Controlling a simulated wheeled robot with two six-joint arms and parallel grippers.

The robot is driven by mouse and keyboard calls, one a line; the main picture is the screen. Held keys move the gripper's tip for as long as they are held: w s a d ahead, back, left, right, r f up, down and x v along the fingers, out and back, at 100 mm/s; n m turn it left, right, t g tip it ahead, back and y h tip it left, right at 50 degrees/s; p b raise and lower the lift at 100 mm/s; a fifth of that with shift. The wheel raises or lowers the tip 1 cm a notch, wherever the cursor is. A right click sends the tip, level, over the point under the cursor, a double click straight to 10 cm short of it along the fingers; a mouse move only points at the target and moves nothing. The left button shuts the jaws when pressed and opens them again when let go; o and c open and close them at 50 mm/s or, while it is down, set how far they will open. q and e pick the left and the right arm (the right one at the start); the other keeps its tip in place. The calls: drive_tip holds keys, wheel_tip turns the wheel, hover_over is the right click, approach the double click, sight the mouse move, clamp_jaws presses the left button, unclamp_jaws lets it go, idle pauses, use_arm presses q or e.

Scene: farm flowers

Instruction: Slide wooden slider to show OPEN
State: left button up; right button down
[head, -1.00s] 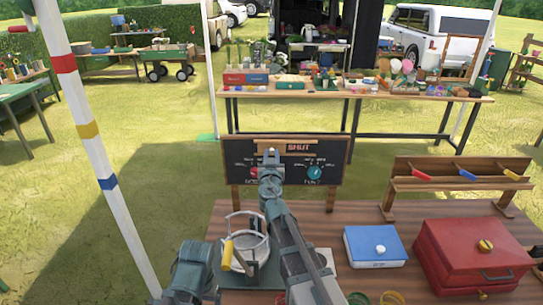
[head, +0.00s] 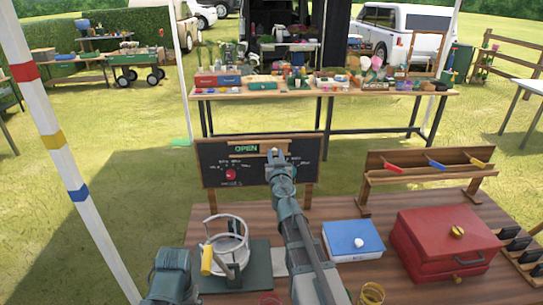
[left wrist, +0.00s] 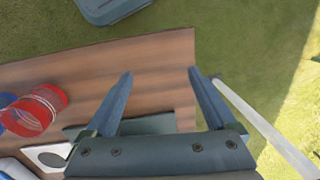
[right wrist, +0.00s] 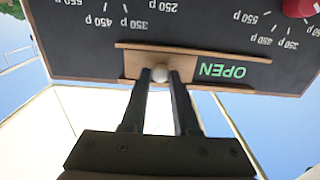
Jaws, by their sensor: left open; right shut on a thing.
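In the right wrist view my right gripper (right wrist: 160,82) is shut on the slider's pale round knob (right wrist: 160,74). My left gripper (left wrist: 158,85) is open and empty above the table's edge.
The table (head: 340,210) holds a metal frame with a yellow handle (head: 207,260), a blue box (head: 352,241), a red box (head: 445,243) and a wooden rack (head: 430,171). A striped pole (head: 66,160) stands at left. Grass lies behind the board.

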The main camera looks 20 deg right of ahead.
drive_tip(key=c, duration=0.7)
unclamp_jaws()
drive_tip(key=shift+s+d, duration=0.1)
drive_tip(key=shift+d, duration=0.15)
drive_tip(key=shift+a, duration=0.1)
